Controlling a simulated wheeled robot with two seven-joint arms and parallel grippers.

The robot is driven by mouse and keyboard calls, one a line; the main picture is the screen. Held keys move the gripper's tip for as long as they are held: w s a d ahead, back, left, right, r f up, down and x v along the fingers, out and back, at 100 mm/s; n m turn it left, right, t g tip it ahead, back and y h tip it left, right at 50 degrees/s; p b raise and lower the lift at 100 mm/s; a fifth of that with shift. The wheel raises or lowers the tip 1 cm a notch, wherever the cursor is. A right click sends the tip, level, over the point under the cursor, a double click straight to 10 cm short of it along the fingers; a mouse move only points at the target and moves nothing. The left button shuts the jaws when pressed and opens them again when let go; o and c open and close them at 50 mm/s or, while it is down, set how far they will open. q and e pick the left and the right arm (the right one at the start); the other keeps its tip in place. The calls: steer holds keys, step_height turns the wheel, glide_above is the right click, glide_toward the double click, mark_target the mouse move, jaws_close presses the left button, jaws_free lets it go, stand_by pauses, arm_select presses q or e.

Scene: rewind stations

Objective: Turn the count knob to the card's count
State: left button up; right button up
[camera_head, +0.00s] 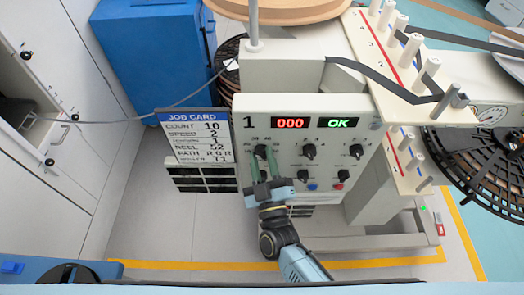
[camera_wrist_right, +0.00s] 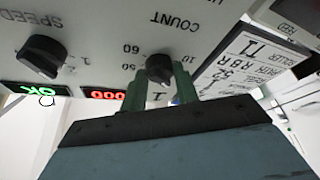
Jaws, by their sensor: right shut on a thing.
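The count knob (camera_wrist_right: 160,68) is a black dial on the machine's pale panel (camera_head: 334,111), under the upside-down COUNT label in the right wrist view. My right gripper (camera_head: 266,153) is shut on it, one green finger on each side; the fingers also show in the wrist view (camera_wrist_right: 160,84). Marks 10, 50 and 60 show around the knob; I cannot tell exactly where its pointer stands. The job card (camera_head: 195,137) left of the panel reads COUNT 10. The red display (camera_head: 290,123) reads 000 and the green display (camera_head: 338,122) reads OK. My left gripper is not in view.
The speed knob (camera_wrist_right: 41,58) and another black knob (camera_head: 356,151) sit in the same row. Smaller knobs, a blue button (camera_head: 313,187) and a red button (camera_head: 338,187) are below. White roller posts (camera_head: 426,72) stand at right. Grey floor (camera_head: 150,220) is clear at left.

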steer(key=n+g+p, duration=0.1)
steer(key=n+p, duration=0.1)
steer(key=n+y+p, duration=0.1)
steer(key=n, duration=0.2)
steer(key=n+g+y+p, duration=0.1)
steer(key=n+p, duration=0.1)
steer(key=n, duration=0.1)
steer(key=shift+d+r+g+p, duration=0.15)
steer(key=shift+r+g+p, duration=0.15)
steer(key=n+g+p, duration=0.1)
steer(key=n+p, duration=0.1)
steer(key=n, duration=0.1)
steer(key=shift+n, duration=0.3)
steer(key=shift+n+g+p, duration=0.6)
steer(key=shift+n+p, duration=0.15)
steer(key=shift+n, duration=0.35)
steer(key=o, duration=1)
